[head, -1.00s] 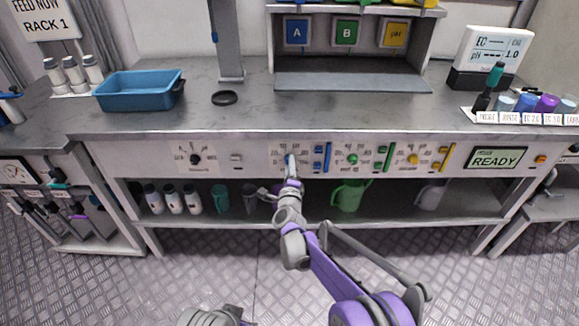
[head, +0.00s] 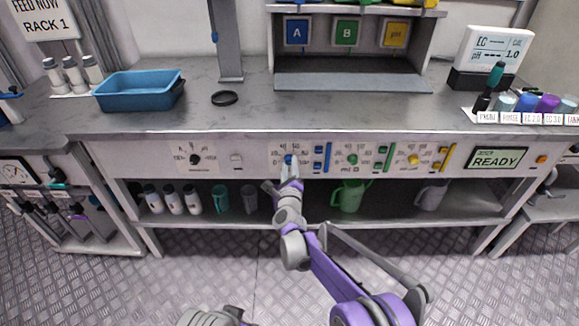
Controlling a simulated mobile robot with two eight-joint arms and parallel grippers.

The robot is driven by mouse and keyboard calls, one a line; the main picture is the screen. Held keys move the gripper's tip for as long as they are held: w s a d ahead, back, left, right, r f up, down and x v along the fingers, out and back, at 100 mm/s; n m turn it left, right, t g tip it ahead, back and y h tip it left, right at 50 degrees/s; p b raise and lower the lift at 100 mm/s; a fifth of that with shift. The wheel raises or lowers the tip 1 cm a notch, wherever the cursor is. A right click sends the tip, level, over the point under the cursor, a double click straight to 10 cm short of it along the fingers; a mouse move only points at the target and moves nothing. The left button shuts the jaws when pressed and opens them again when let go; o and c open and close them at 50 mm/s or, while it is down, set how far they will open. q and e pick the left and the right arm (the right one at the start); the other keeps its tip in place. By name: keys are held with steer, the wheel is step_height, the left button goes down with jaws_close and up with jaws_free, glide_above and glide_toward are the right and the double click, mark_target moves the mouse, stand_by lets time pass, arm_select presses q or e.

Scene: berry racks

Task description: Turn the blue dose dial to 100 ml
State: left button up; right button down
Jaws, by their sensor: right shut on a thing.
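The blue dose dial (head: 289,159) is on the front panel below the counter edge, left of the green and yellow dials. My right gripper (head: 290,167) reaches up to it from below and is shut on it. The gripper partly covers the dial, and its scale marks are too small to read, so I cannot tell where it points. Only a grey part of my left arm shows at the bottom edge; its gripper is out of view.
Blue buttons (head: 322,158) sit close right of the dial. The green dial (head: 352,160), yellow dial (head: 413,160) and black knob (head: 195,160) share the panel. A display (head: 496,159) reads READY. A green jug (head: 349,196) stands on the shelf below.

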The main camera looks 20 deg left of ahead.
steer(key=c, duration=0.5)
jaws_free()
steer(key=shift+s, duration=0.1)
steer(key=p+v, duration=0.1)
steer(key=v, duration=0.9)
steer(key=shift+s+d, duration=0.15)
steer(key=shift+s, duration=0.2)
